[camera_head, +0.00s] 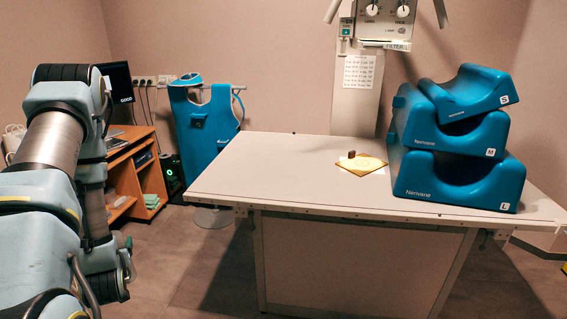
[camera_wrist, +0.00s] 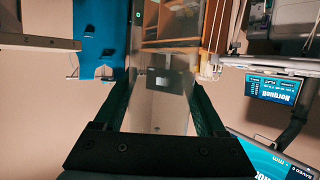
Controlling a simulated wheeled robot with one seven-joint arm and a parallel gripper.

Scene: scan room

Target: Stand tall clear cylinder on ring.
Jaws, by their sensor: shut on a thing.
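My gripper (camera_wrist: 160,92) shows in the wrist view with its two dark fingers closed on a tall clear cylinder (camera_wrist: 158,75). The cylinder is see-through, and the room shows through it; its ends are hard to make out. In the head view, a yellow-tan square plate (camera_head: 371,166) lies on the table with a faint ring mark (camera_head: 366,161) on it. A small dark brown object (camera_head: 351,155) stands at the plate's back left. My gripper and the cylinder are out of the head view; only my arm shows at the left, away from the table.
The pale table (camera_head: 290,170) is mostly bare left of the plate. Stacked blue cushions (camera_head: 440,180) stand close to the plate's right. A column with a control panel (camera_head: 385,15) rises behind the table. A blue apron (camera_head: 203,125) hangs at the back left beside a wooden desk (camera_head: 150,180).

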